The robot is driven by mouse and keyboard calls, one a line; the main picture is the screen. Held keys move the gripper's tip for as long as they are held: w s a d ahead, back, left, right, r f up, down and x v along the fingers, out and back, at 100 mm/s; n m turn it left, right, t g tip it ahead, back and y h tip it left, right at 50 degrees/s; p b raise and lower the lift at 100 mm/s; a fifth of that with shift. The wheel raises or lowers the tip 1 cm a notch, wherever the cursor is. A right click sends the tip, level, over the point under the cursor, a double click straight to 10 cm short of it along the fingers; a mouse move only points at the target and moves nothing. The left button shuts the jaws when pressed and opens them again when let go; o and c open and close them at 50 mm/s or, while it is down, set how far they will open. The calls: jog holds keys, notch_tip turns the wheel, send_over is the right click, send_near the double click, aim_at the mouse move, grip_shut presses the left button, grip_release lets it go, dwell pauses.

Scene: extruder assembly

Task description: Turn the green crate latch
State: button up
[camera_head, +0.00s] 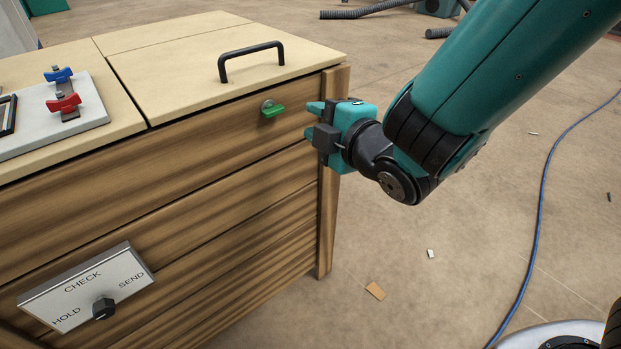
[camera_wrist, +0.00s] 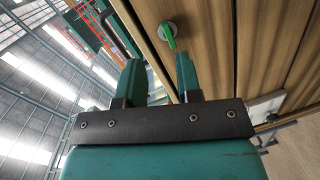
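The green crate latch (camera_head: 272,110) sits on a round metal mount near the top right of the wooden crate's front. Its green handle lies roughly level in the head view. In the wrist view the green latch (camera_wrist: 169,36) shows just beyond the fingertips, nearer the right finger. My gripper (camera_head: 310,120) is to the right of the latch, apart from it, with its fingers pointing at the crate. It also shows in the wrist view (camera_wrist: 158,72), with a clear gap between its two teal fingers and nothing between them.
The wooden crate (camera_head: 200,190) has a lid with a black handle (camera_head: 251,60). A panel with a black knob (camera_head: 103,308) is on its lower front. A grey plate with red and blue clamps (camera_head: 64,95) lies on top at left. A blue cable (camera_head: 541,205) crosses the floor at right.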

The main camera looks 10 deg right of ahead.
aim_at(276, 113)
jog(key=w+a+n+p, duration=0.1)
jog(key=w+a+f+n+y+p, duration=0.1)
jog(key=w+a+p, duration=0.1)
jog(key=w+a+n+t+y+p, duration=0.1)
jog(key=a+p, duration=0.1)
jog(key=shift+w+f, duration=0.2)
jog(key=shift+f, duration=0.05)
jog(key=p+x, duration=0.2)
jog(key=p, duration=0.1)
jog(key=shift+f, duration=0.3)
jog(key=shift+a+b, duration=0.1)
jog(key=shift+b, duration=0.25)
jog(key=shift+c, duration=0.2)
grip_shut()
